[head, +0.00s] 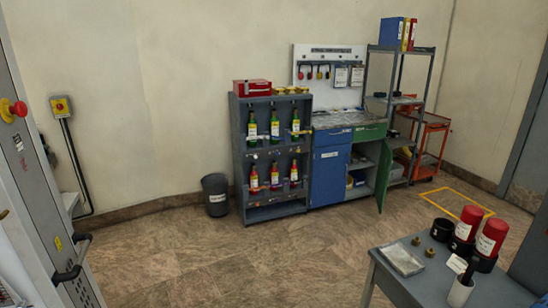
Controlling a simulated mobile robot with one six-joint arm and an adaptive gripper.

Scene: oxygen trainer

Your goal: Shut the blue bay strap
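A dark grey rack (240,160) stands against the back wall. Small fittings, including a pale bar (300,132) beside the upper right cylinder, show at the bays. They are too small to tell which one is the blue bay strap or whether it is open or shut. My gripper is not in view.
A blue and green workbench (330,177) stands right of the rack, its green door (384,176) swung open. A dark bin (216,196) stands left of the rack. The floor before the rack is clear.

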